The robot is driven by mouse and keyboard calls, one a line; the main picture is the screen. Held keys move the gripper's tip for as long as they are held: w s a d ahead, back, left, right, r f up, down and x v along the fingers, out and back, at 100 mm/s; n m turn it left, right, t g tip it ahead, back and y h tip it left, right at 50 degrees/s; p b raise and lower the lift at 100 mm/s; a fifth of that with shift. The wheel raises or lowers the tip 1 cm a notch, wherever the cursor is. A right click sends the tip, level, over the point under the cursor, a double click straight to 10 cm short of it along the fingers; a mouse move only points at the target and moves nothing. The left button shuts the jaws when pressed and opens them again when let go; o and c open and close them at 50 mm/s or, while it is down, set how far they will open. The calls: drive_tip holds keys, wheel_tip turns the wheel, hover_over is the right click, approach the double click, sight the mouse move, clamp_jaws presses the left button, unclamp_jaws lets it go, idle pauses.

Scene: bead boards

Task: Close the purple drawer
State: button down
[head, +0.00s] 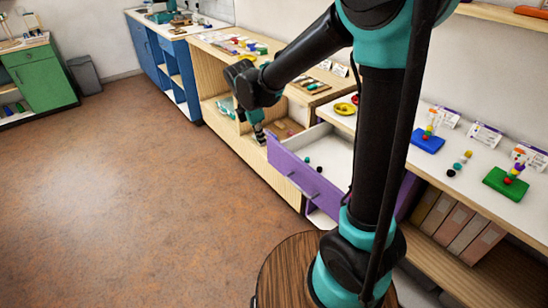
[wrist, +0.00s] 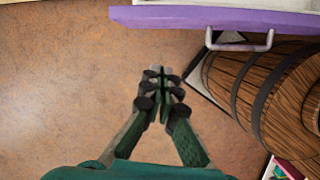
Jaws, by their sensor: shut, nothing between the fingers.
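The purple drawer (head: 298,173) stands pulled out from the counter in the head view, with a white inside and a few small beads in it. Its purple front also runs along the top of the wrist view (wrist: 175,17), with a metal handle (wrist: 240,42) on it at the right. My gripper (head: 260,137) is at the far left end of the drawer front in the head view. In the wrist view my gripper (wrist: 160,78) is shut and empty, pointing towards the drawer front and a little below it in the picture. I cannot tell whether it touches the drawer.
The counter (head: 475,180) holds a blue bead board (head: 427,144), a green bead board (head: 514,184) and cards. A light wood cabinet (head: 225,110) stands beyond the drawer. The brown floor (head: 120,190) at the left is clear. A barrel-like wooden body (wrist: 265,85) fills the wrist view's right side.

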sight(274, 156)
drive_tip(key=shift+w+d+f+n, duration=0.45)
drive_tip(key=shift+d+f, duration=0.35)
drive_tip(key=shift+f, duration=1)
drive_tip(key=shift+w+d+f+n, duration=0.45)
drive_tip(key=shift+d+f, duration=0.3)
drive_tip(key=shift+f, duration=1)
drive_tip(key=shift+w+d+f+n, duration=0.3)
drive_tip(key=shift+w+d+f, duration=0.4)
drive_tip(key=shift+f, duration=1.1)
drive_tip(key=shift+s+d, duration=0.1)
drive_tip(key=shift+d, duration=0.05)
drive_tip(key=w+d, duration=0.5)
drive_tip(key=d, duration=0.2)
drive_tip(key=w+d, duration=0.4)
drive_tip(key=d, duration=0.3)
drive_tip(key=w+d, duration=0.5)
drive_tip(key=d, duration=0.2)
drive_tip(key=shift+w, duration=0.35)
drive_tip(key=shift+w+d, duration=0.5)
drive_tip(key=shift+d, duration=0.2)
drive_tip(key=shift+w+r, duration=0.1)
